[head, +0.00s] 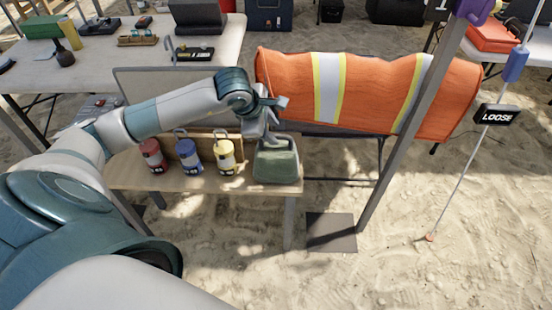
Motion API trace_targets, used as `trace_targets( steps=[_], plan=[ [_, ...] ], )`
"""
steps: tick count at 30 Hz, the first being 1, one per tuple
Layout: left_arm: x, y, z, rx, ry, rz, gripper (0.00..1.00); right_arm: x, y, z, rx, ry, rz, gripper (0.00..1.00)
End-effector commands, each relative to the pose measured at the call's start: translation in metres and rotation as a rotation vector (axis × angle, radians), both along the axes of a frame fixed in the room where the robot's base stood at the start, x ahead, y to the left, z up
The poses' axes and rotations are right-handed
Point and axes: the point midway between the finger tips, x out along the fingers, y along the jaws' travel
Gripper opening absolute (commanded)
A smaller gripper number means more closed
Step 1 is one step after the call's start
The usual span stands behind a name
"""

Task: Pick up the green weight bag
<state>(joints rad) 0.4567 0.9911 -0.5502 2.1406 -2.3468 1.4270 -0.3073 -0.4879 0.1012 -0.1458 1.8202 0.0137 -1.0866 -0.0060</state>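The green weight bag (276,163) sits upright at the right end of a small wooden table. It is a dull green block-like bag, with its top partly behind the gripper. My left gripper (268,138) reaches down to the top of the bag from the upper left. Its fingers are small and overlap the bag's top edge, so I cannot tell whether they are open, shut or touching it. My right gripper is not in view.
A "LOOSE" sign (497,115) hangs on a line.

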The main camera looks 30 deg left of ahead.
Motion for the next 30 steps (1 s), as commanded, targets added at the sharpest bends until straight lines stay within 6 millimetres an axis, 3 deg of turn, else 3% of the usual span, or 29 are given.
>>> trace_targets(
  steps=[11,15,21,30],
  plan=[
    [0.005,0.000,-0.012,-0.002,0.003,0.000,0.36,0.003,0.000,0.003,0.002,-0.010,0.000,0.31],
    [0.011,0.000,-0.028,-0.002,0.003,0.001,0.36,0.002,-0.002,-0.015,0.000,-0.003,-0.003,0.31],
    [0.021,-0.001,-0.045,-0.001,0.001,0.001,0.36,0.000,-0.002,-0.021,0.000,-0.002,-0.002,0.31],
    [0.022,-0.001,-0.047,0.000,0.000,0.000,0.36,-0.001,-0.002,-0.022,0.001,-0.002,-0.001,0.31]
  ],
)
